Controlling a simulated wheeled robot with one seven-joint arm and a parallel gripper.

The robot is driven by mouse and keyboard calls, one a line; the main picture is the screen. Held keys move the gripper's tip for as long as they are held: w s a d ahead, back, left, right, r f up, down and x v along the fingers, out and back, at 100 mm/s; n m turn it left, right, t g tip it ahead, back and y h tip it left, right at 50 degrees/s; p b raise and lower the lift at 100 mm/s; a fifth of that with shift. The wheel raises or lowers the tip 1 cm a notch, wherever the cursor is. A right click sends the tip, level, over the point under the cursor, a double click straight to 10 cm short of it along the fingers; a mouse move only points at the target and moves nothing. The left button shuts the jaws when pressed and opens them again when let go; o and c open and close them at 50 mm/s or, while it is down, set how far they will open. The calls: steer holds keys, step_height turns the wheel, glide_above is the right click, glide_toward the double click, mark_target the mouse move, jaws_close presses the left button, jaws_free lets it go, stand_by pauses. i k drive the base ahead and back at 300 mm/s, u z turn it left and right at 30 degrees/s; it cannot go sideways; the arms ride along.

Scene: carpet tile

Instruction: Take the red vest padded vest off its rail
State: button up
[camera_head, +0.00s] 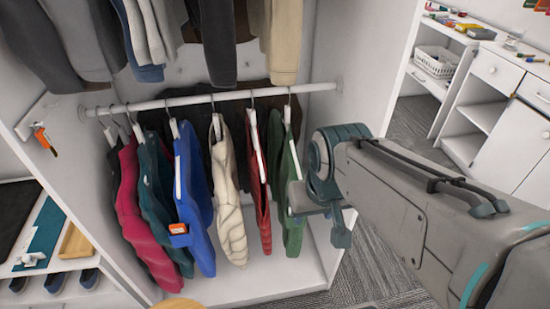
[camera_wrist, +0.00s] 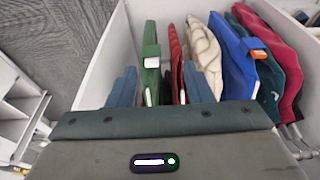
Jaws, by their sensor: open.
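A narrow red vest (camera_head: 264,215) hangs on the white rail (camera_head: 185,102), between a cream padded vest (camera_head: 227,190) and a green vest (camera_head: 291,205). A crimson vest (camera_head: 140,225) hangs at the left end; I cannot tell for sure which is the named one. My gripper (camera_head: 318,212) is open at the right of the row, beside the green vest. In the wrist view its fingers (camera_wrist: 160,88) show with the green vest (camera_wrist: 151,62) and the red vest (camera_wrist: 176,60) beyond and between them. No vest is visibly gripped.
Teal and blue vests (camera_head: 195,195) with an orange tag hang between crimson and cream. Trousers (camera_head: 215,40) hang above the rail. White closet walls enclose the row. Shelves with shoes (camera_head: 55,280) stand at left, and a white cabinet (camera_head: 500,100) at right. Carpet lies open between.

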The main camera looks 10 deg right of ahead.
mark_target(257, 171)
steer(key=z, duration=1.45)
steer(key=i, duration=0.7)
steer(key=u, duration=2.6)
